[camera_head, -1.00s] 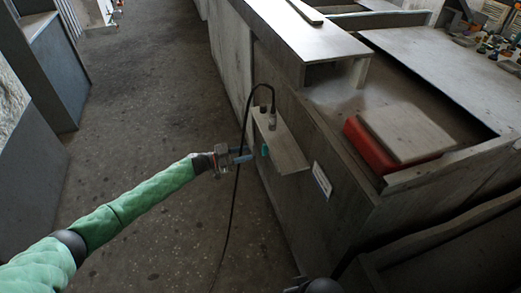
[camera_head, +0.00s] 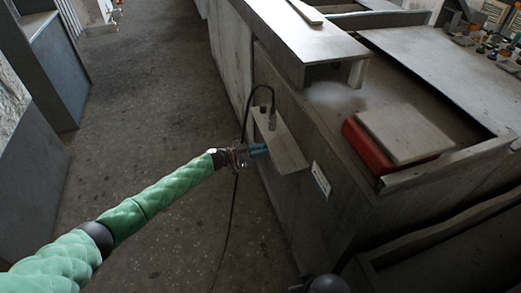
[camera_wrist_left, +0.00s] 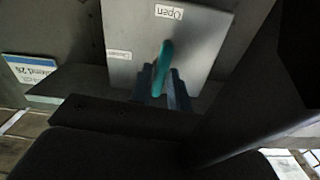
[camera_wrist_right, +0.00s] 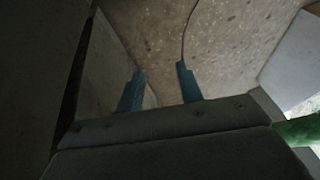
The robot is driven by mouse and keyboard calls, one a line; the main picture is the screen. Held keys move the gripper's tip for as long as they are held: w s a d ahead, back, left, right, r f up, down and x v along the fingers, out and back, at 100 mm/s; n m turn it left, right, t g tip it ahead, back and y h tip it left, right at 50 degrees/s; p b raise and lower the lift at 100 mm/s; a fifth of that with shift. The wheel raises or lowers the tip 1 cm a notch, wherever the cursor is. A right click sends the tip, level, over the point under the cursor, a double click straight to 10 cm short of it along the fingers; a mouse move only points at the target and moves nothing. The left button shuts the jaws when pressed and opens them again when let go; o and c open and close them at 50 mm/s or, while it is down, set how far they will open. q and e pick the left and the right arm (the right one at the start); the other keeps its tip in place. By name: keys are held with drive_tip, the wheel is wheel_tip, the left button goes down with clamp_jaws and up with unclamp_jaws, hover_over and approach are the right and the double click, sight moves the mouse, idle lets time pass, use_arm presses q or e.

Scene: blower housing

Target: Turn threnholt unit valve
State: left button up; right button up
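The valve handle is a teal bar (camera_wrist_left: 164,60) on a grey panel (camera_wrist_left: 200,30) in the left wrist view. Labels reading "Open" (camera_wrist_left: 169,11) and, in smaller print, apparently "Closed" (camera_wrist_left: 119,55) lie on the panel. My left gripper (camera_head: 260,148) is at the panel of the valve unit (camera_head: 283,147) on the housing's side. Its blue fingers (camera_wrist_left: 162,82) lie on both sides of the bar, narrowed onto it; exact contact is dark. The bar slants slightly between them. My right gripper (camera_wrist_right: 160,70) is open and empty, pointing towards the floor.
A black cable (camera_head: 248,110) loops from the top of the unit and hangs to the floor beside my left gripper. The large grey housing (camera_head: 320,205) fills the right side. A red box (camera_head: 375,150) lies on it. Open floor (camera_head: 160,80) lies to the left.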

use_arm(q)
clamp_jaws()
